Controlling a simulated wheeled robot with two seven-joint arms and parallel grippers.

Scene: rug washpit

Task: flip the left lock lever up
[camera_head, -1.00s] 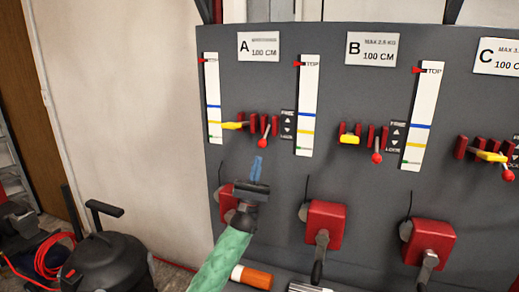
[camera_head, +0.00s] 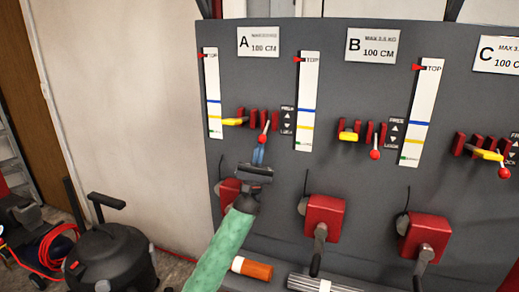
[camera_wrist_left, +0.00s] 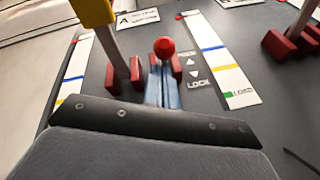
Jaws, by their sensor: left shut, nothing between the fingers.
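The left lock lever (camera_head: 262,138) is under sign A, with a red ball end that points down toward the LOCK side of its label. In the left wrist view its red ball (camera_wrist_left: 164,47) shows just beyond my fingertips, between red bracket posts. My left gripper (camera_head: 258,155) is shut and empty, its blue fingers pointing up right below the ball. In the left wrist view the left gripper (camera_wrist_left: 163,85) almost meets the ball; I cannot tell whether they touch. My right gripper is not in view.
A yellow-ended lever (camera_head: 235,121) sits just left of the lock lever. Scale strips (camera_head: 306,105) flank the brackets. Red boxes with handles (camera_head: 323,222) jut out lower on the grey panel. Levers under B (camera_head: 375,155) and C (camera_head: 503,173) lie to the right.

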